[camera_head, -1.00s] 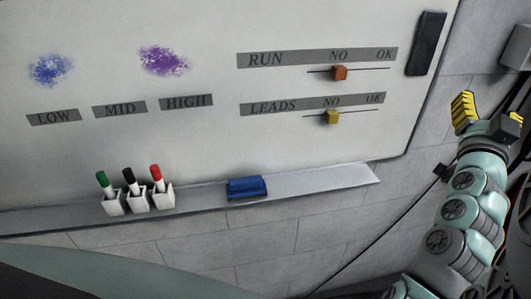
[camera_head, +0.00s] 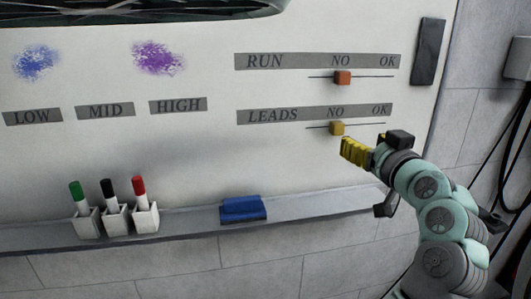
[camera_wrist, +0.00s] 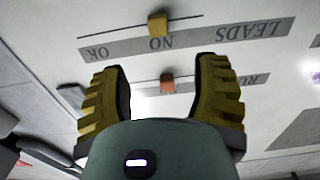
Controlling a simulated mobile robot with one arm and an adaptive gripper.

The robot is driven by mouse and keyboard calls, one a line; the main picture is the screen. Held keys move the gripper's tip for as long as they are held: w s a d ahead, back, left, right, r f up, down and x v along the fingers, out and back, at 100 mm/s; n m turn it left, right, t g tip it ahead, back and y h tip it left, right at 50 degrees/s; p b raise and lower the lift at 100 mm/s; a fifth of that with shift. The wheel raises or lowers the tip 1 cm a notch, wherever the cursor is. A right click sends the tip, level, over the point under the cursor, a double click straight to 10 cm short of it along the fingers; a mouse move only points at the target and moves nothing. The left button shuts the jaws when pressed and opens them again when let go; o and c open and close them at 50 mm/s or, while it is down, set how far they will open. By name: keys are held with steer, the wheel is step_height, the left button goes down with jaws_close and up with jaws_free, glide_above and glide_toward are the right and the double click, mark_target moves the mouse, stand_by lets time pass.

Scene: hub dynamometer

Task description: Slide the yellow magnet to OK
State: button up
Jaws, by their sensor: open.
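The yellow magnet (camera_head: 337,128) sits on the thin line under the LEADS strip (camera_head: 318,113), below the word NO. OK stands at the strip's right end. In the wrist view the yellow magnet (camera_wrist: 158,24) shows beyond my fingertips, roughly in line with the space between them. My gripper (camera_head: 348,150) has yellow ribbed fingers and is just below and to the right of the magnet in the head view. In the wrist view the two fingers of my gripper (camera_wrist: 160,75) are spread apart with nothing between them.
An orange-red magnet (camera_head: 342,77) sits on the line under the RUN strip (camera_head: 317,61), also below NO. A tray ledge (camera_head: 330,201) below holds a blue eraser (camera_head: 243,209) and several-coloured markers in white holders (camera_head: 116,220). A dark bar (camera_head: 428,51) is at the board's right edge.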

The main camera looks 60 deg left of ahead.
mark_target(340, 126)
steer(key=p+x, duration=0.4)
steer(key=x, duration=0.7)
steer(key=shift+a+r, duration=0.2)
steer(key=shift+a, duration=0.05)
steer(key=shift+w+a+f, duration=0.1)
steer(key=shift+w+a, duration=0.1)
steer(key=shift+a, duration=0.2)
steer(key=shift+w+d, duration=0.1)
jaws_close()
steer(key=shift+f, duration=0.1)
